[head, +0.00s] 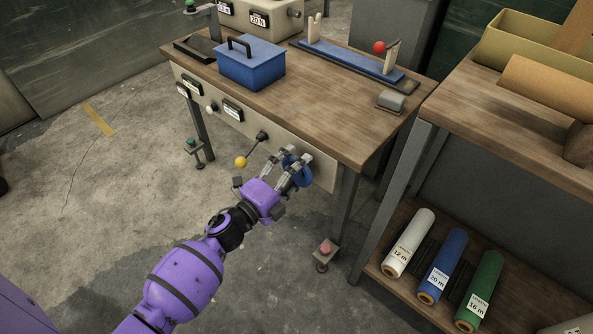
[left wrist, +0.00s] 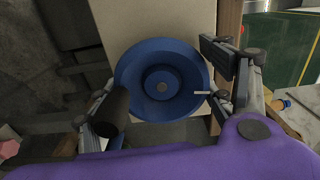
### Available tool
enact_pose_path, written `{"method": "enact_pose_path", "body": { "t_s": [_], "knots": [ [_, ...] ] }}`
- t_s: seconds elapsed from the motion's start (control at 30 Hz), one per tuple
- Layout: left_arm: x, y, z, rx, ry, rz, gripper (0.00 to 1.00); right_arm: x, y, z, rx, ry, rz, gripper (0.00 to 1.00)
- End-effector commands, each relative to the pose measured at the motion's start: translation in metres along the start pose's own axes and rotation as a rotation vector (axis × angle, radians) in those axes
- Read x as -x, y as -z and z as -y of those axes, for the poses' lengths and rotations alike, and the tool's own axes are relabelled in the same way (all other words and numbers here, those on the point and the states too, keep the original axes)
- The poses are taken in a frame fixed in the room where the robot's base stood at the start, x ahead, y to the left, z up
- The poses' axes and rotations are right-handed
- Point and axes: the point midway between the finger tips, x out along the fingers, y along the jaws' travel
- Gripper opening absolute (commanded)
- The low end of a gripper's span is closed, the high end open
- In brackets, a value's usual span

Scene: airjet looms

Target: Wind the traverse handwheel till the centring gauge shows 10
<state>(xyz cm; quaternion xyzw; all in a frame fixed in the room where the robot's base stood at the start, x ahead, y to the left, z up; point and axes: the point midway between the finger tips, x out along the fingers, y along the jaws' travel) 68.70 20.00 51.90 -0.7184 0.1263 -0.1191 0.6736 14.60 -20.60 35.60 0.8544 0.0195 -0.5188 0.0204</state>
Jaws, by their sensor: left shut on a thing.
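The blue handwheel (head: 298,167) sits on the front panel of the wooden workbench, near the panel's right end. It is seen face-on in the left wrist view (left wrist: 162,80), as a dished round wheel with a small centre hub. My left gripper (head: 292,167) has its fingers on opposite sides of the wheel and is shut on it. A dark cylindrical knob (left wrist: 108,112) stands at the wheel's lower left, by one finger. A white mark shows at the wheel's right edge. I cannot make out a centring gauge reading. My right gripper is not in view.
A yellow-knobbed lever (head: 241,161) sticks out left of the wheel. Small labelled plates (head: 232,109) are farther left on the panel. A blue box (head: 250,63) stands on the bench. A shelf (head: 400,255) with several rolls stands at right. Floor at left is clear.

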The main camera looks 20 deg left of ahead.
Motion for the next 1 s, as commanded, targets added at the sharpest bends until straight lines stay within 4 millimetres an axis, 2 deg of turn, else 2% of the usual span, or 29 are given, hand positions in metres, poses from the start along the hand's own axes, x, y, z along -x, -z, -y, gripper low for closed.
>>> {"method": "enact_pose_path", "body": {
  "t_s": [1.0],
  "knots": [
    [0.0,-0.002,0.001,-0.961,-0.004,0.002,0.49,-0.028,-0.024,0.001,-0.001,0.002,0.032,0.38]
  ]
}}
